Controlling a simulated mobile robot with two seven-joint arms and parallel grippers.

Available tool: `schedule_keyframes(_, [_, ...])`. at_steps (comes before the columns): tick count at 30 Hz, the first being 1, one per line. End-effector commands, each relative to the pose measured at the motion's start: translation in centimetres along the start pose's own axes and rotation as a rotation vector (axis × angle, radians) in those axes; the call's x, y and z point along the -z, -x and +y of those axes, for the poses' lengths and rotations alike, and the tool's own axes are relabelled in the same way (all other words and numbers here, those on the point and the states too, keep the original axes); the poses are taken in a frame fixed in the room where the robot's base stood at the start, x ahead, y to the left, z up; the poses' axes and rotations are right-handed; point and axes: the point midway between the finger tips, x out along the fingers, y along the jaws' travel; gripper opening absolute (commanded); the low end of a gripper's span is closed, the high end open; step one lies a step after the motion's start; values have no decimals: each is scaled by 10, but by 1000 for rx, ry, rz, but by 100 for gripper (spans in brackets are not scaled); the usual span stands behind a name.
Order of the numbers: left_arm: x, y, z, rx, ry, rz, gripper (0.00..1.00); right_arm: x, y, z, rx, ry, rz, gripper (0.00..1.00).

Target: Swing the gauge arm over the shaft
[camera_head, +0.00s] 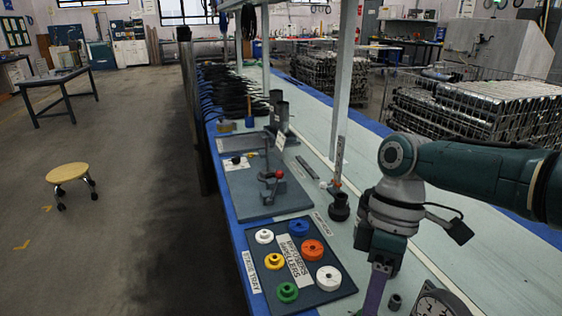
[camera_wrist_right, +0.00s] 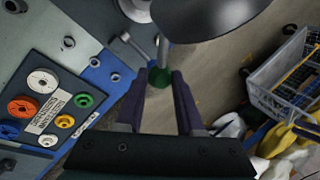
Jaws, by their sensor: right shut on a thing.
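A round dial gauge (camera_head: 440,303) sits at the bottom edge of the head view, partly cut off. In the right wrist view a large dark disc (camera_wrist_right: 205,16), likely the gauge's back, fills the top, with a thin metal rod (camera_wrist_right: 163,50) below it and a green knob (camera_wrist_right: 160,78) at the rod's end. My right gripper (camera_wrist_right: 160,84) is shut, with the green knob between its purple fingers. In the head view its tip is low, left of the gauge. I cannot tell which part is the shaft. My left gripper is not in view.
A tray (camera_head: 336,292) with several coloured impellers lies left of my right gripper. Behind it a grey plate carries a fixture with a red ball (camera_head: 279,174). A dark holder (camera_head: 339,208) stands close to my arm. The bench right of my arm is mostly bare.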

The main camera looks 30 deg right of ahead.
Motion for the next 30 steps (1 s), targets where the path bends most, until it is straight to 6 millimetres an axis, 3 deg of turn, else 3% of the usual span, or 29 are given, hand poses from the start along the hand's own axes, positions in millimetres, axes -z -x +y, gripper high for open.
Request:
schedule_keyframes(9, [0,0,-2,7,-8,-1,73,0,-1,-4,13,6,-5,0])
schedule_keyframes(10, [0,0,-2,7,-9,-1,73,0,-1,-4,13,6,-5,38])
schedule_keyframes(17, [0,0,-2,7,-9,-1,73,0,-1,-3,10,4,-3,64])
schedule_keyframes(26, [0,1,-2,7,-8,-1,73,0,2,-2,6,3,-2,66])
schedule_keyframes(30, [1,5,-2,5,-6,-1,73,1,19,-2,4,3,0,66])
